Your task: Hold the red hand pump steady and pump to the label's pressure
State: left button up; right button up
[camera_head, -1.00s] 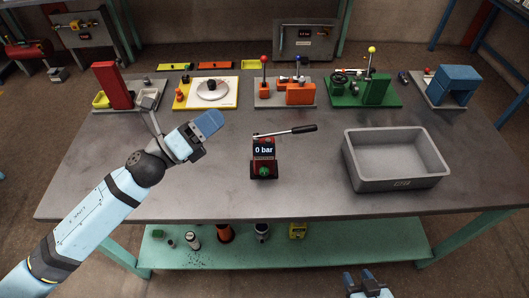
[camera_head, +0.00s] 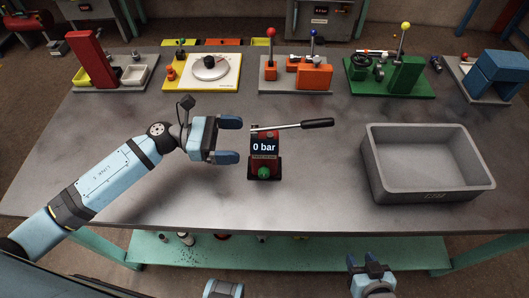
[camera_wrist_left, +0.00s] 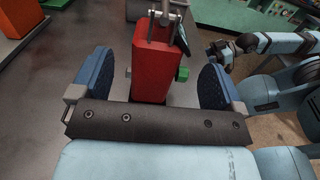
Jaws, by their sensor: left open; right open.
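The red hand pump (camera_head: 265,163) stands upright near the front middle of the grey table. Its display reads "0 bar", and a green knob sits low on its front. Its lever (camera_head: 292,125) with a black grip points right. My left gripper (camera_head: 239,140) is open just left of the pump, its fingers pointing towards it. In the left wrist view the pump's red body (camera_wrist_left: 153,70) appears between the two open blue fingers, with no clear contact. My right gripper (camera_head: 372,270) is open and empty, low in front of the table edge. The label's pressure cannot be read here.
A grey bin (camera_head: 428,190) stands to the right of the pump. Along the back are a red post fixture (camera_head: 85,58), a white dial board (camera_head: 208,68), an orange fixture (camera_head: 309,76), a green fixture (camera_head: 405,75) and a blue block (camera_head: 497,72). The table between is clear.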

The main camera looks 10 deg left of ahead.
aim_at(261, 140)
pick_arm(q)
jog(key=d, duration=0.2)
jog(key=w+d+p, duration=0.1)
jog(key=d, duration=0.1)
jog(key=d+p, duration=0.1)
jog(key=d, duration=0.1)
jog(key=shift+w+d+f, duration=0.25)
jog(key=shift+d+f, duration=0.1)
jog(key=shift+d, duration=0.35)
jog(key=c, duration=1.7)
